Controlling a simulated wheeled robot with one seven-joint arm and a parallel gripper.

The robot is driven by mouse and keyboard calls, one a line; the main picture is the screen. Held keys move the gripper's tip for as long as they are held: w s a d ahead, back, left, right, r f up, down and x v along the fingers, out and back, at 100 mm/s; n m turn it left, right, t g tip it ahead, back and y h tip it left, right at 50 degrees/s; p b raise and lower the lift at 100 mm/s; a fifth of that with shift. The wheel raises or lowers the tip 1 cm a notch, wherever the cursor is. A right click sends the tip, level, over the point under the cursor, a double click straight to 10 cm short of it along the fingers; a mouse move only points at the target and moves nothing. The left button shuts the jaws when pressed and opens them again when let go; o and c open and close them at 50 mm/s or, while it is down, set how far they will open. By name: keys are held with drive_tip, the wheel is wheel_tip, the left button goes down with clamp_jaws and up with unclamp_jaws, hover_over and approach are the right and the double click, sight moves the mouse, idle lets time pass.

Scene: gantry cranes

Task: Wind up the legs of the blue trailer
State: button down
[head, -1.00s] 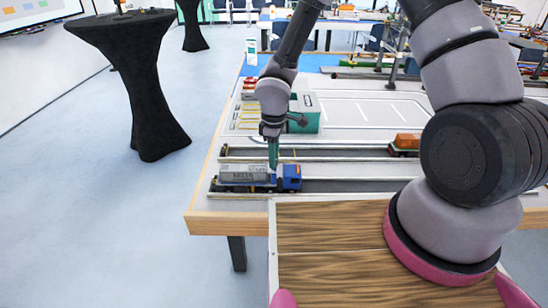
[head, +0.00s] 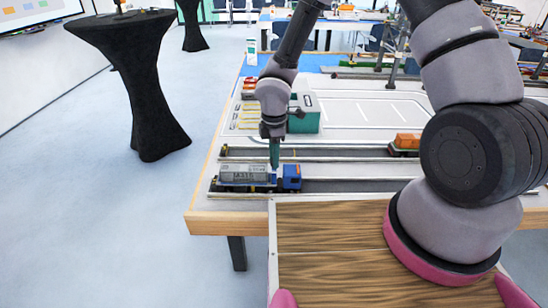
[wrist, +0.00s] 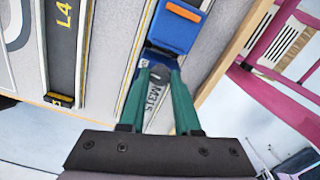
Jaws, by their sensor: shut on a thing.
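A toy truck with a blue cab (head: 291,177) stands in the front lane at the table's near left. Behind the cab is a trailer with a grey container (head: 243,176); blue shows at the trailer's front end in the wrist view (wrist: 158,54). My gripper (head: 274,166) points down at the gap between cab and container. In the wrist view, its teal fingers (wrist: 159,72) close together on a small part by the trailer's front, which they largely hide. The legs cannot be made out. The blue cab also shows just above the fingertips (wrist: 176,24).
A second lane behind holds an orange-loaded vehicle (head: 405,144) at right. A green block (head: 306,114) stands behind the lanes, close to my arm. The front lane right of the cab is clear. A black-draped standing table (head: 150,90) is on the floor at left.

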drive_tip(key=shift+n, duration=0.5)
drive_tip(key=c, duration=0.6)
unclamp_jaws()
wheel_tip(320, 180, up, 11)
drive_tip(key=shift+f, duration=0.1)
